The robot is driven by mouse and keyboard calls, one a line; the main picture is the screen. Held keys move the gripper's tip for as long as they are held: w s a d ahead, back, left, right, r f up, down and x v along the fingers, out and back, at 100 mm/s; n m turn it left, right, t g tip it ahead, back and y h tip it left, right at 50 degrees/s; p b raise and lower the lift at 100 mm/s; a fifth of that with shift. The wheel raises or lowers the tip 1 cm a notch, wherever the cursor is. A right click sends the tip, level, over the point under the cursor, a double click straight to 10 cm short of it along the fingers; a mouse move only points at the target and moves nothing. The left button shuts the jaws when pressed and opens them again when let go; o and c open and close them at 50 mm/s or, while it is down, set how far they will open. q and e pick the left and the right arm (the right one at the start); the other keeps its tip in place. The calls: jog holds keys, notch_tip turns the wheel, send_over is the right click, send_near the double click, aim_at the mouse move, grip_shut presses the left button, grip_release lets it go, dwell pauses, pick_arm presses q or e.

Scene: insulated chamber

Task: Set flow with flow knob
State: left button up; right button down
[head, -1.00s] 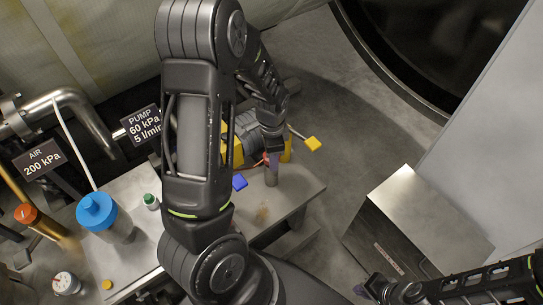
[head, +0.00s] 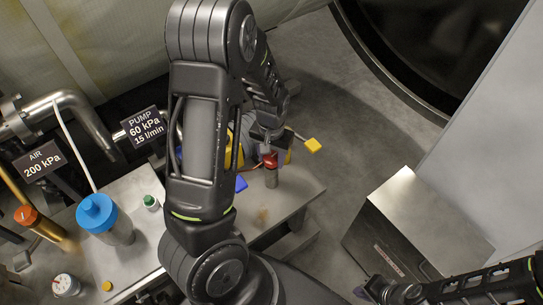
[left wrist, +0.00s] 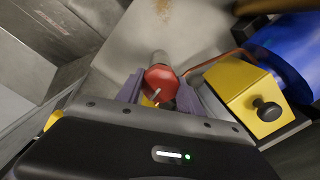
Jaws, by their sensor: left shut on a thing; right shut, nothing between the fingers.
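The red flow knob (head: 270,159) sits on top of a short grey metal post above the bench's right end. My left gripper (head: 268,150) is shut on it from above. In the left wrist view the red knob (left wrist: 161,80) shows a pale pointer line and lies between the two purple fingertips (left wrist: 160,92). A black PUMP sign (head: 144,127) at the left reads 60 kPa and 15 l/min. My right gripper (head: 368,289) is at the bottom right, shut and empty, away from the knob.
A yellow block with a black knob (left wrist: 240,92) and a blue cylinder (left wrist: 290,55) stand close beside the red knob. A blue-capped bottle (head: 106,218) and a green-capped vial (head: 151,203) stand on the bench's left part. A metal box (head: 410,220) is on the floor right.

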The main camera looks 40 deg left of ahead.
aim_at(271, 157)
pick_arm(q)
jog(key=n+p, duration=0.1)
jog(key=n, duration=0.4)
jog(key=shift+r+n, duration=0.1)
jog(key=shift+n, duration=0.2)
jog(key=shift+n+p, duration=0.95)
jog(key=shift+n, duration=1.25)
jog(key=o, duration=1.4)
notch_tip(271, 157, up, 8)
jog(key=shift+f+p, duration=0.15)
jog(key=shift+p, duration=0.25)
